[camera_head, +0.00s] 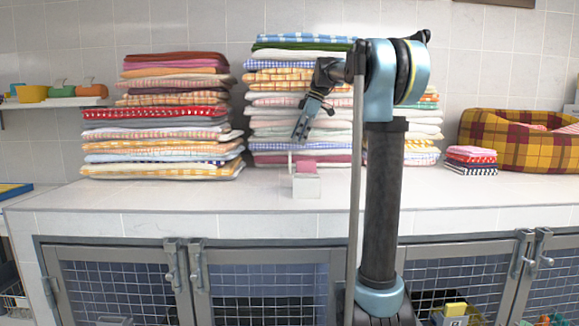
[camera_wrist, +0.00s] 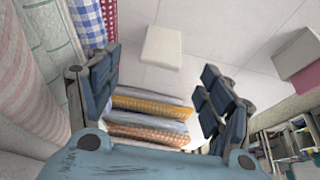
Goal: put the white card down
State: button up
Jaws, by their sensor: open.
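My gripper (camera_head: 299,132) is above the counter, in front of the middle towel stack, pointing down and slightly left. In the wrist view my gripper (camera_wrist: 160,68) has its fingers wide apart with nothing between them. A white card (camera_wrist: 162,47) shows just beyond the fingertips against the pale tiles, apart from both fingers. In the head view a thin pale upright sliver (camera_head: 290,161) below the gripper may be this card; I cannot tell whether it rests on anything.
A small white block with a pinkish top (camera_head: 306,184) stands on the counter (camera_head: 200,195) below my gripper. Tall towel stacks (camera_head: 165,130) line the back. A plaid pet bed (camera_head: 510,140) is at right. The counter's front left is clear.

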aim_at(290, 162)
jog(key=shift+x, duration=3.6)
jog(key=shift+s+a, duration=0.1)
jog(key=shift+c, duration=0.3)
jog(key=c, duration=1.1)
jog(key=shift+r, duration=0.1)
